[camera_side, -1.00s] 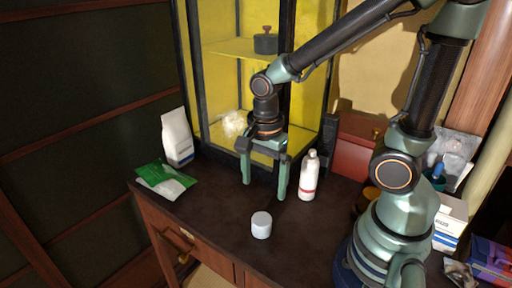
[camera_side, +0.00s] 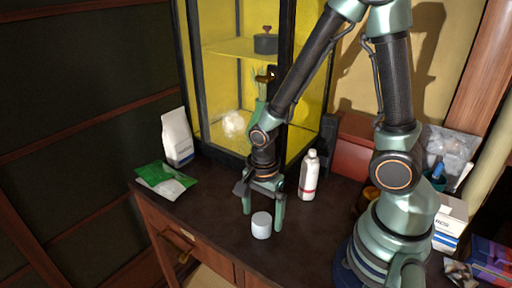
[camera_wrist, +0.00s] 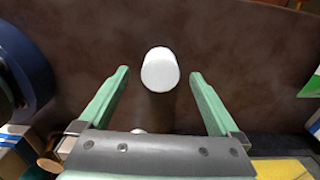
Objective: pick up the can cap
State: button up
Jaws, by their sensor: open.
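The can cap (camera_side: 261,226) is a small white cylinder standing on the dark tabletop near its front edge. In the wrist view the cap (camera_wrist: 160,70) lies ahead of my gripper (camera_wrist: 160,84), centred between the two green fingers and apart from both. In the side view my gripper (camera_side: 262,220) points down just behind the cap, with its fingers spread and nothing held. One finger shows to the left of the cap and one to the right.
A white bottle (camera_side: 309,175) stands right of my gripper. A white bag (camera_side: 177,138) and a green packet (camera_side: 164,180) are at the left. A yellow-lined cabinet (camera_side: 240,48) rises behind. Boxes (camera_side: 449,222) stand at the right. The table around the cap is clear.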

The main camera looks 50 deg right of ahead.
jog(key=shift+f, duration=1.35)
jog(key=shift+c, duration=0.3)
jog(key=c, duration=1.3)
jog(key=shift+r, duration=0.15)
jog(key=shift+c, duration=0.2)
